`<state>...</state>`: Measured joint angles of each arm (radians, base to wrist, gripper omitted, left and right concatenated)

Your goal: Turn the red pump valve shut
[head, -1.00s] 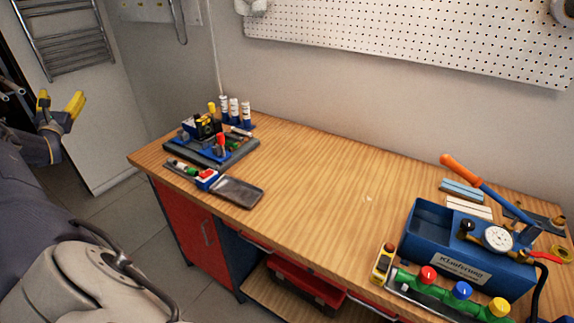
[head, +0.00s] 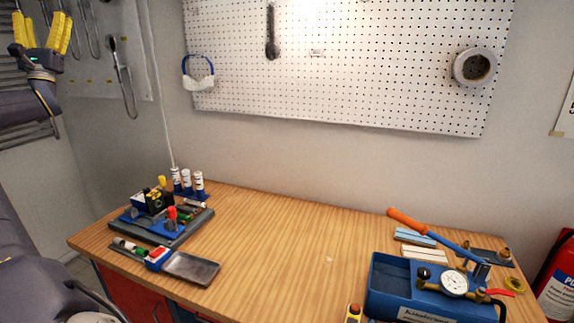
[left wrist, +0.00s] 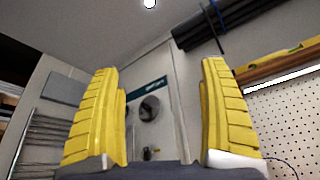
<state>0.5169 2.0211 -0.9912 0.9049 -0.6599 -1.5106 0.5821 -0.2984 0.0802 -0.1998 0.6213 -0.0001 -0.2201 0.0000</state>
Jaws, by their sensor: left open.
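A blue test pump (head: 430,308) stands at the right front of the workbench, partly cut off by the bottom edge. It has an orange-gripped lever (head: 408,221), a round white gauge (head: 455,283) and a small red valve handle (head: 500,292) at its right side. Whether the valve is open or closed cannot be told. My left gripper (head: 38,24), with yellow fingers, is raised at the upper left, far from the pump. It is open and empty, and its spread fingers also show in the left wrist view (left wrist: 160,75). My right gripper is not in view.
The middle of the wooden workbench (head: 290,250) is clear. A blue-grey tool tray (head: 195,232) with small parts and several white bottles are at its left. A pegboard (head: 340,75) hangs behind. A red fire extinguisher (head: 560,275) stands at the far right.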

